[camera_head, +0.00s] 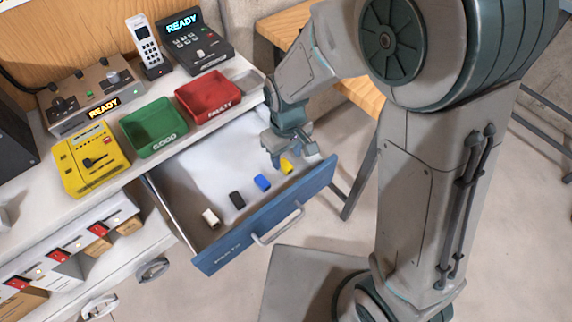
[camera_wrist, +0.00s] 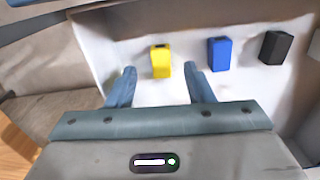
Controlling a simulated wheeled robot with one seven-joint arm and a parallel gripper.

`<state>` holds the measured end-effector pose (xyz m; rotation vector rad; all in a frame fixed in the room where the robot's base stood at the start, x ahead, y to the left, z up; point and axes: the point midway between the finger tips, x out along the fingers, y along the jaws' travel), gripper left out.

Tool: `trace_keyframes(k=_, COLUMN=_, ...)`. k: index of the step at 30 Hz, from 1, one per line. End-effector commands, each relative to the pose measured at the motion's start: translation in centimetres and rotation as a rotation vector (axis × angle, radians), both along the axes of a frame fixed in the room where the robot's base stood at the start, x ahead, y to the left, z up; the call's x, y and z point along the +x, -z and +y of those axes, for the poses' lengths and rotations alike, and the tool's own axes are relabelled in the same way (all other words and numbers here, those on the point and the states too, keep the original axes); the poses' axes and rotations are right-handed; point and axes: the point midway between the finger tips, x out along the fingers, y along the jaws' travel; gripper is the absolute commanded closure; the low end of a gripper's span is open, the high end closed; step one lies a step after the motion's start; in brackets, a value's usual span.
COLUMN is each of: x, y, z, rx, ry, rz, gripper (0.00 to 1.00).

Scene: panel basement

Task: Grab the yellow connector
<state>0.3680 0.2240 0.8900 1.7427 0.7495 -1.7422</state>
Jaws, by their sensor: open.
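The yellow connector (camera_head: 286,165) lies in the open blue-fronted drawer (camera_head: 265,222), at the right end of a row of small connectors. In the wrist view the yellow connector (camera_wrist: 161,62) lies ahead of and between the two fingers. My gripper (camera_head: 290,158) is over the drawer's right end, right by the yellow connector and partly around it in the head view. In the wrist view my gripper (camera_wrist: 160,78) has its fingers apart with nothing held. I cannot tell the exact height of the fingertips above the drawer floor.
A blue connector (camera_head: 262,182), a black connector (camera_head: 237,200) and a white connector (camera_head: 211,217) lie left of the yellow one. The drawer front and side walls stand close to my gripper. A green bin (camera_head: 154,127) and red bin (camera_head: 208,96) stand on the bench.

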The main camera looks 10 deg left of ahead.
Motion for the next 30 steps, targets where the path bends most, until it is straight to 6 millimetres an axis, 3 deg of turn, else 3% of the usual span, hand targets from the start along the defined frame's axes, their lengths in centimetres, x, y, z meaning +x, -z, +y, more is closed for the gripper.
trace_keyframes(k=6, x=-0.2, y=3.0, z=0.0, rx=-0.003, ry=0.001, rz=0.003, gripper=0.53)
trace_keyframes(k=16, x=-0.2, y=3.7, z=0.1, rx=0.0, ry=0.001, rz=0.0, gripper=0.53)
trace_keyframes(k=17, x=-0.2, y=3.7, z=0.1, rx=0.0, ry=0.001, rz=0.0, gripper=0.55)
trace_keyframes(k=21, x=-0.2, y=3.7, z=0.1, rx=0.0, ry=0.001, rz=0.0, gripper=0.94)
trace_keyframes(k=22, x=-0.2, y=3.7, z=0.1, rx=0.0, ry=0.001, rz=0.0, gripper=1.0)
trace_keyframes(k=30, x=-0.2, y=3.6, z=0.1, rx=0.001, ry=0.001, rz=-0.001, gripper=1.0)
